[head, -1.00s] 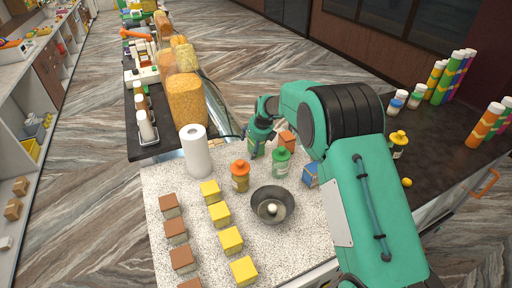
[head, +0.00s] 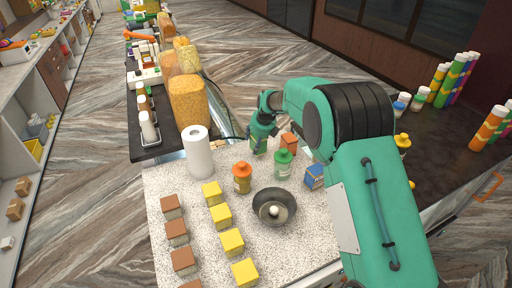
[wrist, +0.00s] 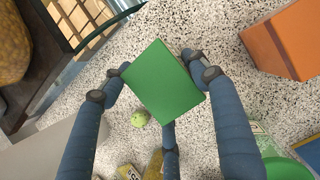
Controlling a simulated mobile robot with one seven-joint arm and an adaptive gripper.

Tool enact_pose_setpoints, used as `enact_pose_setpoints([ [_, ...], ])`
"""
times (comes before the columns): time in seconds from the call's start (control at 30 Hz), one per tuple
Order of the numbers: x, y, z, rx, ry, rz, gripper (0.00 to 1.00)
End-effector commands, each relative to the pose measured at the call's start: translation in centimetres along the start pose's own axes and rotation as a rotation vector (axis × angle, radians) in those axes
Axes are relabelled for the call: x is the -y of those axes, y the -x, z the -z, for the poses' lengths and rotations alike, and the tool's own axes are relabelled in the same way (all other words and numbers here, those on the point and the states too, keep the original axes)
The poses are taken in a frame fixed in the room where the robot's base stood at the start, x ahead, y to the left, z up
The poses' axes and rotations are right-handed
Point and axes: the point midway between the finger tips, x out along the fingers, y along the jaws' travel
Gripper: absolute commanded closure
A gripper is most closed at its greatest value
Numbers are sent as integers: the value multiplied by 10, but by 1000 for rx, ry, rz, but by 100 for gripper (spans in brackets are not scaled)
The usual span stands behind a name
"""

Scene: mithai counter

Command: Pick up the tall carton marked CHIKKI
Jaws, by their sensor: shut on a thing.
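A green carton (wrist: 163,82) fills the middle of the wrist view, seen from its plain green top. The fingers of my gripper (wrist: 160,88) are closed against it from several sides. In the head view the green carton (head: 259,146) shows just below my gripper (head: 263,128), partly covered by it. No CHIKKI lettering is readable on it. I cannot tell for sure whether its base touches the speckled counter (head: 170,190).
Close by stand an orange carton (head: 289,141), a green-capped bottle (head: 283,164), an orange-capped bottle (head: 242,178) and a blue carton (head: 315,177). A paper roll (head: 197,152) stands left, a dark bowl (head: 272,207) in front. A small green ball (wrist: 139,118) lies beside the carton.

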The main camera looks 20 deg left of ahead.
Motion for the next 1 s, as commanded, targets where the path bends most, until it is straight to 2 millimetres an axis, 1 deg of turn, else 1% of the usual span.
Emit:
enact_pose_setpoints([
  [0.03, 0, 8, -5, 4, 1, 1, 74],
  [0.1, 0, 19, -9, 5, 1, 1, 74],
  [0.3, 0, 47, -20, 4, 1, 1, 74],
  [0.4, 0, 57, -25, 4, 0, 0, 74],
  [0.6, 0, 66, -28, 2, 0, 0, 74],
  [1.0, 0, 67, -28, 2, 0, 0, 74],
])
